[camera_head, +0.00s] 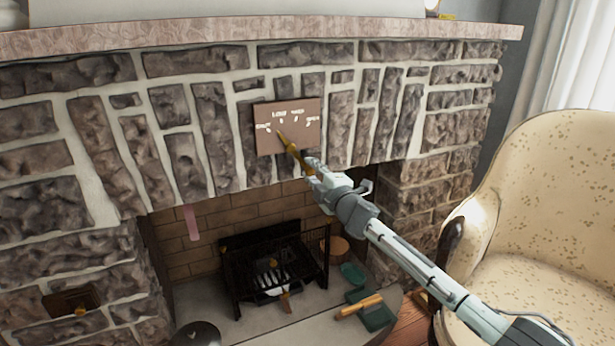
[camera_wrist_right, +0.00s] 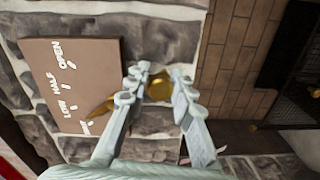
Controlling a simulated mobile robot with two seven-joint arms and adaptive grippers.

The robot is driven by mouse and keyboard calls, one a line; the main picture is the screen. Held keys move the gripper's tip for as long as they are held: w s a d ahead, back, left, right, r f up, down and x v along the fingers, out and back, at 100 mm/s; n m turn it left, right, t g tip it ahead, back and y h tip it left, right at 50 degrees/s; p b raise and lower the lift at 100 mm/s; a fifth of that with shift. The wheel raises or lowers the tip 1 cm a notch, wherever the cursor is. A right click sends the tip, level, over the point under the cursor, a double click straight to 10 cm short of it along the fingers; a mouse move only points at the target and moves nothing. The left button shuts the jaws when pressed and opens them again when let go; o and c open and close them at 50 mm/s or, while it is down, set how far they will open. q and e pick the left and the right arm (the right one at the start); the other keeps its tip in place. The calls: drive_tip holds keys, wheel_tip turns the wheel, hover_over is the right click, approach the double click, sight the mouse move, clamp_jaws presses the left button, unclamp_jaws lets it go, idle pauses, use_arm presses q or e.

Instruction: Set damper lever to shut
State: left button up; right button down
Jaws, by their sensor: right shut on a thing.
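The brown damper plate (camera_head: 272,145) is on the stone fireplace front, with white labels in an arc. In the right wrist view, the plate (camera_wrist_right: 62,60) shows OPEN, HALF and LOW, and a partly hidden label at the lower end. The brass damper lever (camera_head: 290,146) points up and left in the head view, its tip between the leftmost label and LOW. My right gripper (camera_head: 308,168) is at the lever's lower end. In the wrist view, the gripper (camera_wrist_right: 162,70) is shut with its fingers around the lever's round knob (camera_wrist_right: 158,90). My left gripper is out of view.
The stone mantel shelf (camera_head: 240,30) juts out above. Below is the firebox with a black grate (camera_head: 275,262). A green tray (camera_head: 375,312) with a wooden-handled tool is on the hearth. A cream armchair (camera_head: 550,200) stands at the right.

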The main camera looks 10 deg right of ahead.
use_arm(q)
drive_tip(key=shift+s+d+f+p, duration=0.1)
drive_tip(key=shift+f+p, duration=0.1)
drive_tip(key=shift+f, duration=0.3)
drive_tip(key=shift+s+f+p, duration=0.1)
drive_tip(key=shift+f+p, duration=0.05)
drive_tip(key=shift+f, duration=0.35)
use_arm(e)
drive_tip(key=shift+d+r+n, duration=0.1)
drive_tip(key=shift+r+n, duration=0.3)
drive_tip(key=shift+n, duration=0.8)
drive_tip(key=c, duration=1.3)
unclamp_jaws()
drive_tip(key=shift+d, duration=0.1)
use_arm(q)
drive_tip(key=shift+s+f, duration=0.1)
use_arm(e)
drive_tip(key=shift+d, duration=0.15)
drive_tip(key=v, duration=1.2)
drive_tip(key=shift+r, duration=0.1)
drive_tip(key=shift+c, duration=0.6)
